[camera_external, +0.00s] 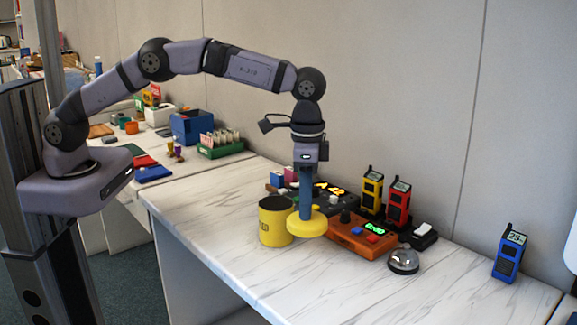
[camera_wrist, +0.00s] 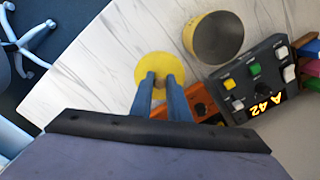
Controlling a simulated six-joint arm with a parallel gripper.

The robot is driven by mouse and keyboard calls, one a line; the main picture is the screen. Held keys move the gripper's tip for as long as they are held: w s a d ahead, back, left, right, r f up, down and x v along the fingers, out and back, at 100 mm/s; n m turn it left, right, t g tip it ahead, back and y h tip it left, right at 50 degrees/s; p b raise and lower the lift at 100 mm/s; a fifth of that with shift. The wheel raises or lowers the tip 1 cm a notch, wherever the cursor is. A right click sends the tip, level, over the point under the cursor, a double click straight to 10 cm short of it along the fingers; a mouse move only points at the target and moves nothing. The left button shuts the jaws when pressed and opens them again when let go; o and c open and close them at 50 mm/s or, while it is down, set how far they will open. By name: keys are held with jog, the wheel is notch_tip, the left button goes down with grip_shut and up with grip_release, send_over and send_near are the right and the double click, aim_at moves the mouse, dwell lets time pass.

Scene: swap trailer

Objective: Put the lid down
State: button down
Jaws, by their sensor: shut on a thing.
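A round yellow lid (camera_external: 307,226) is held at the end of my gripper (camera_external: 306,208), whose blue fingers point straight down and are shut on its knob. The lid also shows in the wrist view (camera_wrist: 158,68), between and beyond the two fingertips (camera_wrist: 160,78). A yellow canister (camera_external: 275,222) stands upright and open on the marble table, just left of the lid in the external view. In the wrist view the canister (camera_wrist: 218,38) shows its empty-looking inside, and the lid is beside it, not over it. I cannot tell whether the lid touches the table.
An orange control box (camera_external: 345,240) sits close right of the lid, with a dark control box (camera_external: 340,203) behind. A bell (camera_external: 403,261), red (camera_external: 398,203) and yellow (camera_external: 371,190) radios and a blue radio (camera_external: 509,254) stand further right. The table's front left is clear.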

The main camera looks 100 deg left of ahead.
jog(key=shift+f+p, duration=1)
jog(key=shift+f, duration=3.95)
jog(key=shift+f, duration=0.1)
jog(key=c, duration=1.7)
grip_release()
jog(key=shift+s, duration=0.1)
notch_tip(320, 180, up, 12)
jog(key=shift+f+b, duration=0.25)
jog(key=shift+b, duration=0.9)
jog(key=shift+r, duration=0.4)
